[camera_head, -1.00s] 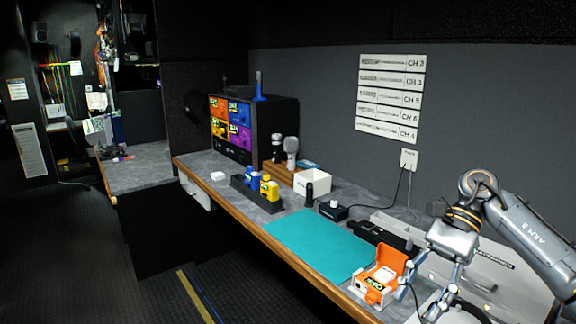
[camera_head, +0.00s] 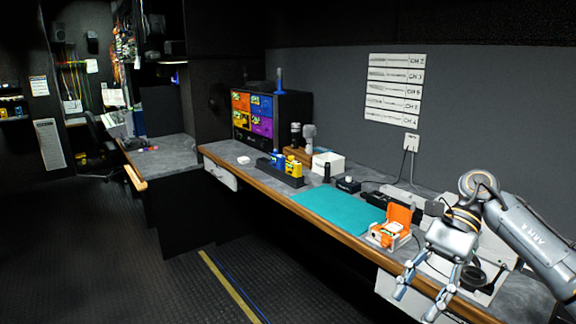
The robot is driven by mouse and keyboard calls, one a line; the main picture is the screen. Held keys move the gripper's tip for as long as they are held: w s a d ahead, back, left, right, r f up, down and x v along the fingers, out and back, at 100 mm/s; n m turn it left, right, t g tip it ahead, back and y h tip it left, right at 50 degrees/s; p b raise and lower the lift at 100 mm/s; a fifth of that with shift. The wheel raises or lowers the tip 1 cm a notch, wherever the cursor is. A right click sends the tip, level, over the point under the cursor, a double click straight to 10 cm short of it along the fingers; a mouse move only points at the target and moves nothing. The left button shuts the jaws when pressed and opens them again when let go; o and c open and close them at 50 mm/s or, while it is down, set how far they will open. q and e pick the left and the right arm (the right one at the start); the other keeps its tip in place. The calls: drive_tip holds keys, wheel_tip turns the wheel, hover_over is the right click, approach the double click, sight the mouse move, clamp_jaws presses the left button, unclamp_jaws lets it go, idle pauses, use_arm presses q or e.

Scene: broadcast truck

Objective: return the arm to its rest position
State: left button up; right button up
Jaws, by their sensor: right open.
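My right arm (camera_head: 530,232) comes in from the right edge. Its gripper (camera_head: 420,296) points down at the front edge of the desk, with its two fingers apart and nothing seen between them. The gripper is to the right of an open orange and white case (camera_head: 391,229) and apart from it in the picture. My left gripper is not in view.
A long grey desk (camera_head: 232,159) runs along the wall. It bears a teal mat (camera_head: 335,209), a black holder (camera_head: 280,173) with blue and yellow packs, a white box (camera_head: 328,163) and a rack with coloured panels (camera_head: 272,117). Dark floor (camera_head: 130,262) is open at left.

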drive_tip(key=w+a+f+m+t+y, duration=0.8)
drive_tip(key=w+a+f+m+y, duration=0.3)
drive_tip(key=m, duration=0.6)
drive_tip(key=d+f+m+t+h, duration=0.4)
drive_tip(key=f+m+t+h, duration=0.15)
drive_tip(key=f+m, duration=0.8)
drive_tip(key=d+f+m+t+h, duration=0.5)
drive_tip(key=f+m, duration=0.6)
drive_tip(key=f, duration=0.5)
drive_tip(key=s+d+f+m+g+h, duration=0.25)
drive_tip(key=s+f+m, duration=0.25)
drive_tip(key=s+f, duration=0.6)
drive_tip(key=s+d+f+m+g+h, duration=0.2)
drive_tip(key=s+f+m+h, duration=0.3)
drive_tip(key=s+f, duration=0.65)
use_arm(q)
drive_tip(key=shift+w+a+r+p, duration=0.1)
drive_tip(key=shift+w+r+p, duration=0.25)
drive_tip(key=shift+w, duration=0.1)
use_arm(e)
drive_tip(key=s+f+m+g, duration=0.3)
drive_tip(key=s+f, duration=0.1)
drive_tip(key=s, duration=1)
drive_tip(key=s+a+f+m+g, duration=0.1)
drive_tip(key=s+f+m+g, duration=0.3)
drive_tip(key=s, duration=1)
drive_tip(key=shift+s+f+h, duration=0.3)
drive_tip(key=shift+s+f, duration=0.1)
drive_tip(key=shift+m, duration=0.25)
